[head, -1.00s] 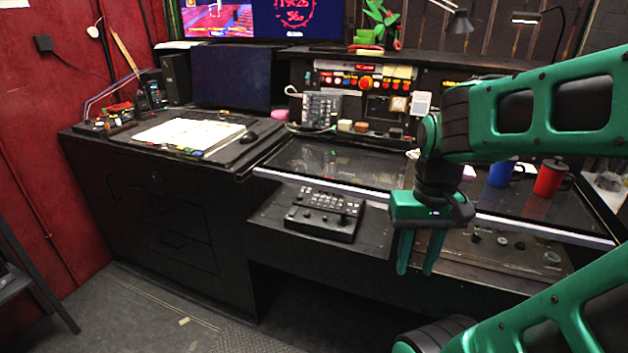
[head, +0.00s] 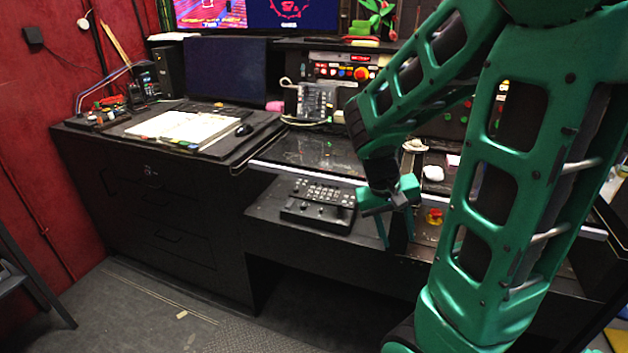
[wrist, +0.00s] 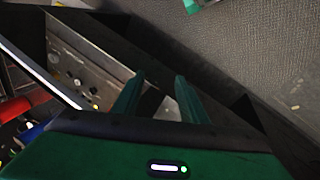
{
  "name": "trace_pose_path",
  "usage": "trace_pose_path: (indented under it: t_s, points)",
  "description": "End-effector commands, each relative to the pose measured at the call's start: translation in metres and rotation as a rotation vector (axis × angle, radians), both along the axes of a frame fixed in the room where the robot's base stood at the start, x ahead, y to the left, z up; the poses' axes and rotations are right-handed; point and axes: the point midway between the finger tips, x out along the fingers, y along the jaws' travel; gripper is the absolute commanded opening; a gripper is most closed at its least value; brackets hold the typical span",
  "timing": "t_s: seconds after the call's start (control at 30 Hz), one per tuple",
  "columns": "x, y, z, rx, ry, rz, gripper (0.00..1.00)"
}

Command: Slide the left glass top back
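The left glass top (head: 310,152) is a dark, shiny pane in the desk, with a pale strip along its front edge. A black control pad with keys (head: 318,205) lies on the ledge just in front of it. My gripper (head: 392,245) points down over the desk front, right of the pad and apart from the pane. In the wrist view my gripper (wrist: 159,78) has two green fingers standing apart with nothing between them. My forearm hides much of the desk's right side in the head view.
A red button (head: 434,216) sits on the recessed panel right of my gripper. The wrist view shows this metal panel (wrist: 88,60) with knobs, and a blue cup (wrist: 30,132) at left. An open book (head: 180,127) and a mouse (head: 243,130) lie on the left desk. Floor in front is clear.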

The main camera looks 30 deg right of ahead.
Motion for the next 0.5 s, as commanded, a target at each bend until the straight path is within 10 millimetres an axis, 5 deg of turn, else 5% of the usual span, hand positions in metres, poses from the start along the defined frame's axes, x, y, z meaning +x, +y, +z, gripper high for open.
trace_pose_path:
  t_s: [0.5]
  points:
    - [0.123, -0.038, -0.038, -0.567, 0.074, 0.291, 0.39]
